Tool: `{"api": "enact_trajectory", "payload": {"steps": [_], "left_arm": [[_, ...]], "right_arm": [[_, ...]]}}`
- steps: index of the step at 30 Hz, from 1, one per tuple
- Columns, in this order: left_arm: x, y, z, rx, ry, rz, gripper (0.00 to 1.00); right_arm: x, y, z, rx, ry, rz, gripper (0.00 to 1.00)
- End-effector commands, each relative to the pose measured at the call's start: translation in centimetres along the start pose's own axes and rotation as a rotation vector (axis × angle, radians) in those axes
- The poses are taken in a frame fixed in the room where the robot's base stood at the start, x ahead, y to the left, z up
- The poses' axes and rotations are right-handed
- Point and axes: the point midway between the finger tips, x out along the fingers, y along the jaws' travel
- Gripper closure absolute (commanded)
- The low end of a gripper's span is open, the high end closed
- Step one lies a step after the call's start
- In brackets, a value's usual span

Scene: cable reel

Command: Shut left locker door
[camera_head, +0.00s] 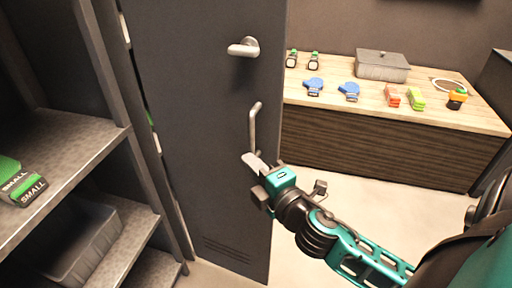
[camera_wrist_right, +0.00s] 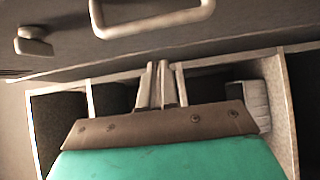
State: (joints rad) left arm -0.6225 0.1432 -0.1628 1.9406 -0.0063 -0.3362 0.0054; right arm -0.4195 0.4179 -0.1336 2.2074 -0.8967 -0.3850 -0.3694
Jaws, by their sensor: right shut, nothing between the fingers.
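The dark grey locker door (camera_head: 190,100) stands open in the left half of the head view. It has a lever handle (camera_head: 244,48) near the top and a pull handle (camera_head: 252,122) below it. In the wrist view, the pull handle (camera_wrist_right: 150,24) and lever (camera_wrist_right: 33,42) show along the top. My right gripper (camera_head: 252,162) is shut and empty, close to the lower end of the pull handle; I cannot tell whether it touches. Its closed fingers (camera_wrist_right: 160,85) point towards the door in the wrist view. My left gripper is out of view.
Metal shelving (camera_head: 70,150) at the left holds green SMALL boxes (camera_head: 22,187) and a grey bin (camera_head: 75,245). A wooden bench (camera_head: 390,140) at the back right carries a lidded grey box (camera_head: 382,66), blue gloves (camera_head: 349,91) and small items. The floor between is clear.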

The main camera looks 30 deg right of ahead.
Motion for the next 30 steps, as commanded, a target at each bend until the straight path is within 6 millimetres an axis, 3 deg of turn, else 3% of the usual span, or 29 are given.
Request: {"api": "enact_trajectory", "payload": {"steps": [9,30], "left_arm": [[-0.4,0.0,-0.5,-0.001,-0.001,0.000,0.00],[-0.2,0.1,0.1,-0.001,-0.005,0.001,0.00]], "right_arm": [[2.8,0.0,2.5,-0.001,0.001,0.000,1.00],[3.4,-0.1,3.8,-0.005,0.054,-0.001,1.00]]}}
